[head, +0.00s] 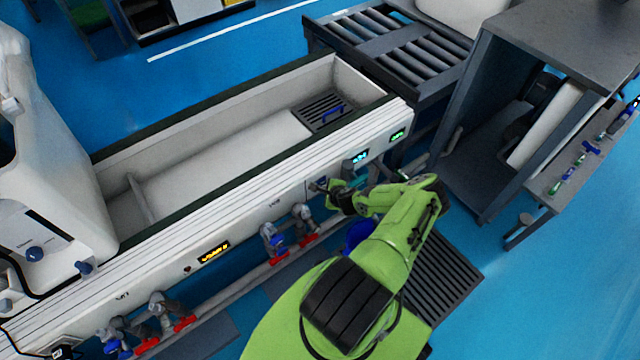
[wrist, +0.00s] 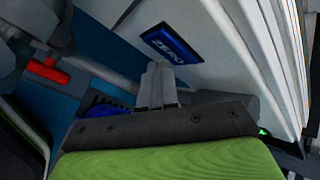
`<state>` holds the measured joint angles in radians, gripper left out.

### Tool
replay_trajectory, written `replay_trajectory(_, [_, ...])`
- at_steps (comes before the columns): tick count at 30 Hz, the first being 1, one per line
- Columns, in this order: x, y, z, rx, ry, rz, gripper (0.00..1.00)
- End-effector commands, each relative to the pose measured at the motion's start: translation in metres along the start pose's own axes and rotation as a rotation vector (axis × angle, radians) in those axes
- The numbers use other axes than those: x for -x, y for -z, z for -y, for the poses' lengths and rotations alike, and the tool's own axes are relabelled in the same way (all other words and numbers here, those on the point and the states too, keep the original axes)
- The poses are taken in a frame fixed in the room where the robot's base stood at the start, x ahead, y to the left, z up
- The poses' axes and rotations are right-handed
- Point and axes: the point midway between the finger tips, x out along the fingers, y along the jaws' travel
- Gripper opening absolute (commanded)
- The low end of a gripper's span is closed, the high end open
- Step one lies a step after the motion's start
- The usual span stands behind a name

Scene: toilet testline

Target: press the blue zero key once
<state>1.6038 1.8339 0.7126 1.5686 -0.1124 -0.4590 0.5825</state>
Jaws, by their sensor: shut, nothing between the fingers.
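The blue zero key (wrist: 172,43) is a rectangular blue plate marked "ZERO" on the pale front panel of the test line. It shows whole in the wrist view, just above and slightly right of my fingertips in the picture. My gripper (wrist: 158,72) is shut and empty, its fingers together and pointing toward the panel near the key's lower edge. The fingertips do not cover the key; I cannot tell the exact gap to the panel. In the head view my gripper (head: 320,186) is at the panel front, and the key is too small or hidden there to make out.
A cyan display (head: 358,157) and a green display (head: 397,135) sit right of my gripper on the panel. Valves with red handles (head: 308,238) and pipes run below it. A roller conveyor (head: 400,45) and a grey cabinet (head: 500,110) stand to the right.

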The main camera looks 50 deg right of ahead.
Motion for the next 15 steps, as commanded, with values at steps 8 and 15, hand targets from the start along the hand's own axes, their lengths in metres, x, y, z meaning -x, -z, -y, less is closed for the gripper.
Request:
replay_trajectory(8, [0.004, 0.003, -0.003, 0.0, 0.0, -0.001, 0.0])
replay_trajectory(15, [0.013, 0.009, -0.009, 0.0, -0.001, -0.002, 0.0])
